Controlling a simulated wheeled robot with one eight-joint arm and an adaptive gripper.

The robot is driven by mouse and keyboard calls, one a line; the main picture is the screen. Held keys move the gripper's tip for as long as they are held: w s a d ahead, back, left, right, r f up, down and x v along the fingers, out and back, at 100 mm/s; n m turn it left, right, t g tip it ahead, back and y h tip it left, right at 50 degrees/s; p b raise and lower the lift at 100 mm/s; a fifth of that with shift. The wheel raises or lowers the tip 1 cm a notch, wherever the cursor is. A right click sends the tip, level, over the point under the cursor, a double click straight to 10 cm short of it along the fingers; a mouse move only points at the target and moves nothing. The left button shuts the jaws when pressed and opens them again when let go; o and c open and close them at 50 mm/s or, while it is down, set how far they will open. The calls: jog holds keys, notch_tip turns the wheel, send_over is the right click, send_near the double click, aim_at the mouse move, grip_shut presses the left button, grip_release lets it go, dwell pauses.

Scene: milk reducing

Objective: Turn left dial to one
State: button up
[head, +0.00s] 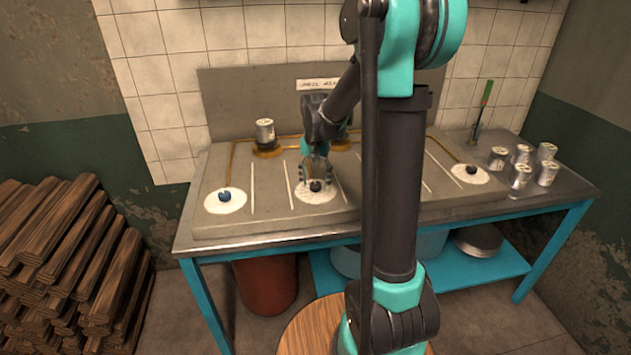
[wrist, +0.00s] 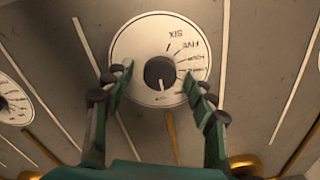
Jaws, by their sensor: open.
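Three dials with white round plates show in the head view. A second dial (head: 318,194) is right under my gripper (head: 316,178), and one more dial (head: 470,172) is at the right. In the wrist view, the dark knob (wrist: 160,73) of the dial under me lies between the open fingers of my gripper (wrist: 158,78). Its white plate (wrist: 135,45) reads SIX and FIVE, with smaller words below. A pale mark on the knob points toward the picture's bottom. I cannot tell whether the fingers touch the knob.
The dials sit on a grey panel (head: 280,228) on a blue-legged table, with brass pipes behind. A can (head: 265,133) stands on a brass burner at the back left. Several cans (head: 522,155) stand at the right end. Stacked wood (head: 60,260) lies left of the table.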

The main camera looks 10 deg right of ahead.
aim_at(316, 184)
jog(key=c, duration=1.2)
jog(key=shift+o, duration=0.2)
jog(key=shift+n, duration=2.6)
jog(key=o, duration=1.2)
jog(key=shift+c, duration=0.2)
notch_tip(316, 184, up, 12)
